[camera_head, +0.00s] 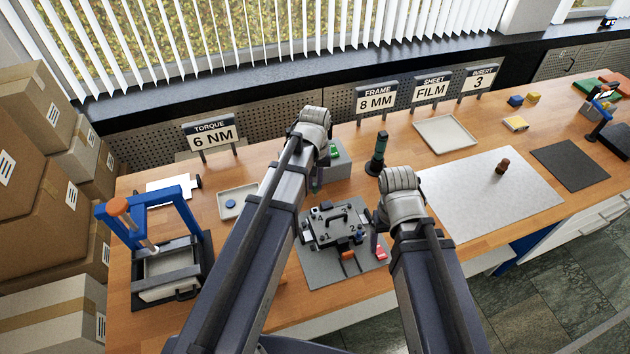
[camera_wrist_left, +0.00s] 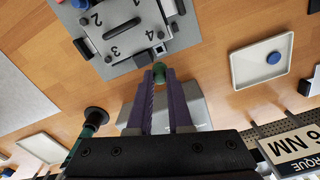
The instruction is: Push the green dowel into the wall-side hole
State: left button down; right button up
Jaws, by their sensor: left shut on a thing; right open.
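My left gripper (camera_wrist_left: 160,88) is shut on the green dowel (camera_wrist_left: 159,70), whose end shows between the purple fingertips in the left wrist view. The dowel is just off the edge of the numbered fixture plate (camera_wrist_left: 118,28), near a small dark square part (camera_wrist_left: 160,49) at its corner. In the head view my left gripper (camera_head: 316,186) hangs behind the plate, partly hidden by its arm. Which hole is the wall-side one cannot be told. My right gripper (camera_head: 376,243) is open at the plate's right side, mostly hidden by its wrist.
The fixture sits on a grey mat (camera_head: 322,279). A blue press frame (camera_head: 128,222) and a small tray (camera_head: 226,212) are left. A red part (camera_head: 381,253) lies near my right gripper.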

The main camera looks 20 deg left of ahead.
aim_at(315, 190)
pick_arm(q)
jog(key=shift+f+b, duration=2.85)
jog(key=shift+f, duration=0.05)
pick_arm(e)
jog(key=shift+f, duration=2.9)
pick_arm(q)
jog(key=shift+f+b, duration=2.05)
pick_arm(e)
jog(key=shift+f, duration=2.05)
pick_arm(q)
jog(key=c, duration=0.8)
grip_release()
jog(key=shift+o, duration=0.2)
jog(key=shift+r, duration=0.15)
pick_arm(e)
jog(key=shift+r, duration=0.15)
pick_arm(q)
notch_tip(315, 190, up, 8)
jog(key=p, duration=0.8)
pick_arm(e)
notch_tip(315, 190, up, 8)
pick_arm(q)
jog(key=shift+f, duration=0.2)
pick_arm(e)
jog(key=shift+f, duration=0.2)
